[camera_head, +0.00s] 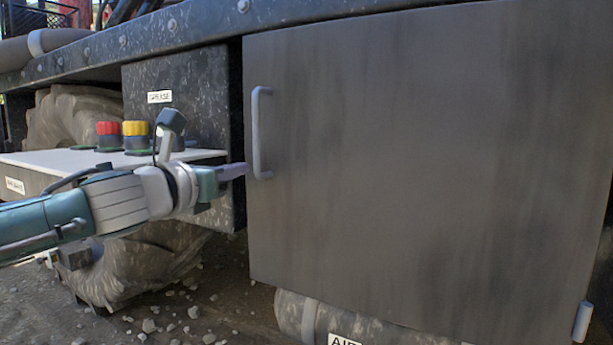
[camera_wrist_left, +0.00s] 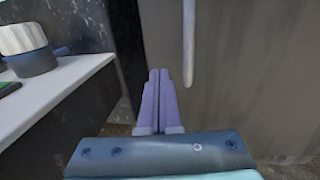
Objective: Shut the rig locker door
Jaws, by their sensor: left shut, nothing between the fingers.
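The rig locker door (camera_head: 420,170) is a large dark grey panel filling the right of the head view. A pale bar handle (camera_head: 257,135) stands near its left edge, and a hinge (camera_head: 582,322) shows at lower right. The door looks flush or nearly flush with the frame; I cannot tell whether a small gap remains. My left gripper (camera_head: 242,170) is shut and empty, its purple fingers at the door's left edge, just left of the handle's lower end. In the left wrist view the shut fingers (camera_wrist_left: 159,75) point towards the door (camera_wrist_left: 245,80), left of the handle (camera_wrist_left: 189,45). Contact is unclear. My right gripper is out of view.
A white-topped shelf (camera_head: 50,160) with red (camera_head: 108,129) and yellow (camera_head: 135,128) caps lies behind my left arm. A dark box labelled grease (camera_head: 190,90) stands left of the door. A tank (camera_head: 315,318) lies below the door, above stony ground.

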